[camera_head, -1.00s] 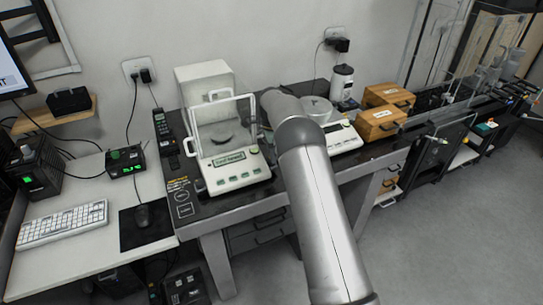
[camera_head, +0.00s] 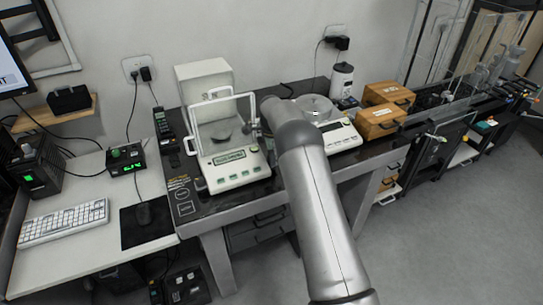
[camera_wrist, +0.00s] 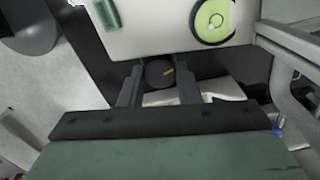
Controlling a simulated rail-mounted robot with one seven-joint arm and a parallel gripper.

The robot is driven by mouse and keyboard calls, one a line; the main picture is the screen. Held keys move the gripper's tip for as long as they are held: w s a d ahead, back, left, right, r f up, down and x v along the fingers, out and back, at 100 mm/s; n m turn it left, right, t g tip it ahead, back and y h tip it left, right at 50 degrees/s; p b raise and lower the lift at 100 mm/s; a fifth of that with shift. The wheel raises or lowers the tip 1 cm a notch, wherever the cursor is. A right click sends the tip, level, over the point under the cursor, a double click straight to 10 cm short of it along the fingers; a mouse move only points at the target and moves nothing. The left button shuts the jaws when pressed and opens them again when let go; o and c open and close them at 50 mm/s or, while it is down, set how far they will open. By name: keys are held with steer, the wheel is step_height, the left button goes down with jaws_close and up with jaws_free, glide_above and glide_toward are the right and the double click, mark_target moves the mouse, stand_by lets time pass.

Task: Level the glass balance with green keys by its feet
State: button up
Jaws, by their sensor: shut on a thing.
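The glass balance with green keys (camera_head: 238,178) stands on the dark weighing table, with a glass draft shield around its pan (camera_head: 222,133). In the wrist view, its pale housing (camera_wrist: 150,35) fills the top, with a green key (camera_wrist: 107,14) at the upper left. A round green bubble level (camera_wrist: 203,30) shows a pale bubble close to its middle. In the head view my gripper is hidden behind my arm.
A second balance (camera_head: 345,137) with a round glass pan cover stands to the right, close to my arm. Wooden boxes (camera_head: 380,122) and a white bottle (camera_head: 342,80) stand beyond it.

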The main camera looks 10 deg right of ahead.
steer(key=shift+n+b, duration=0.3)
steer(key=shift+n, duration=0.1)
steer(key=shift+n+b, duration=0.6)
steer(key=shift+n, duration=0.3)
steer(key=shift+n+b, duration=0.55)
steer(key=shift+n, duration=0.85)
steer(key=o, duration=1)
steer(key=shift+r, duration=0.1)
